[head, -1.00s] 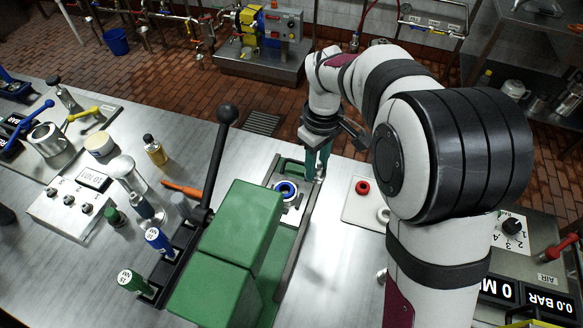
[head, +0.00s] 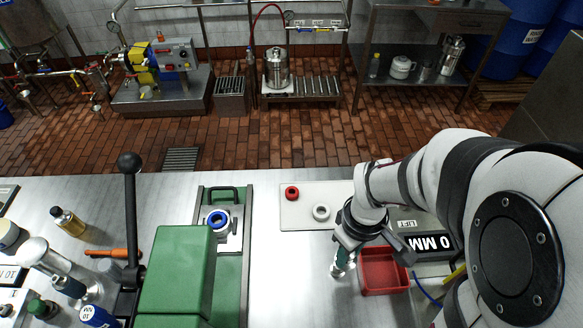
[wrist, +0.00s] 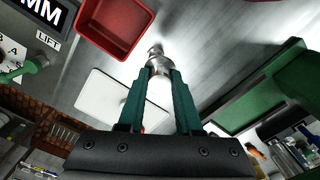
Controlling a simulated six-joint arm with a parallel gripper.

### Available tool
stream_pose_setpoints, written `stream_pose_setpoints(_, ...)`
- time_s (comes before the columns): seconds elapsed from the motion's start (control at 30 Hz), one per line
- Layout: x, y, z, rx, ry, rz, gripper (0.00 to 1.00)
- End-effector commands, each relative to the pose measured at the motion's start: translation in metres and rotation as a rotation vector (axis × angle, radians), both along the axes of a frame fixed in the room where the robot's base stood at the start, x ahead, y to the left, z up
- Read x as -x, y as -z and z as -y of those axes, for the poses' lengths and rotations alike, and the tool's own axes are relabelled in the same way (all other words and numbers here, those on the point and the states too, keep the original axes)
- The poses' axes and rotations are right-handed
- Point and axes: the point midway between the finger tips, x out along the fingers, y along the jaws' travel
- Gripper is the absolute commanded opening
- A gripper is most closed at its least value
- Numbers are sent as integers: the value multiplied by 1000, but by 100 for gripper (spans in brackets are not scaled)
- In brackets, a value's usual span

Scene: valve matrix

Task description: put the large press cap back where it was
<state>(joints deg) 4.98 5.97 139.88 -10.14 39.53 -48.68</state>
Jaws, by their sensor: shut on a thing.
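My gripper (head: 343,258) is shut on a small silver metal piece (wrist: 157,58), round and stepped, held between the green fingertips. It looks like the large press cap, but I cannot tell for sure. In the head view it is held at the left of the red tray (head: 385,270); its height above the table is unclear. The green press (head: 178,270) stands to the left with its black lever (head: 131,210) upright. A blue ring part (head: 217,220) sits on the metal plate of the press's green bed (head: 229,285).

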Motion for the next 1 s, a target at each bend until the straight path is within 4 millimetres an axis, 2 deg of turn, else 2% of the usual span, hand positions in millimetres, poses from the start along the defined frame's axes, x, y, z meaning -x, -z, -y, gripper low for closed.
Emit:
stream_pose_setpoints(0.2,-16,40,-65,0,-14,-6,0)
stream_pose_setpoints(0.37,-24,59,-95,0,-8,-2,0)
stream_pose_setpoints(0.63,-26,100,-100,1,-3,-4,0)
stream_pose_setpoints(1.0,-26,105,-100,1,-3,-1,0)
